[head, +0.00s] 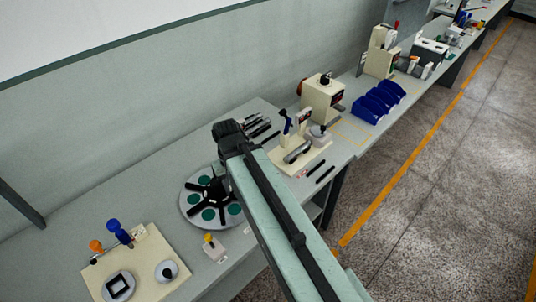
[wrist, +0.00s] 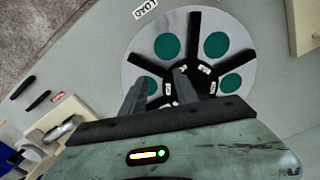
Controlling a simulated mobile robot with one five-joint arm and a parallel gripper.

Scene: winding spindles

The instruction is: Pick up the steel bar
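My gripper (wrist: 161,85) points down over the round grey plate (wrist: 134,76), its two fingers apart with nothing between them. In the head view my wrist hides most of it above the same plate (head: 190,212). Several dark and silvery bars (head: 260,126) lie side by side on the bench behind my wrist. A shiny metal cylinder (head: 297,152) lies on the beige fixture to the right; it also shows at the left of the wrist view (wrist: 61,131). I cannot tell for sure which piece is the steel bar.
The plate has green discs and black spokes. Two thin black bars (head: 319,170) lie by the bench's front edge. A beige board (head: 150,262) with blue and orange-handled tools is at left. Blue bins (head: 378,100) and beige machines (head: 322,100) stand farther right.

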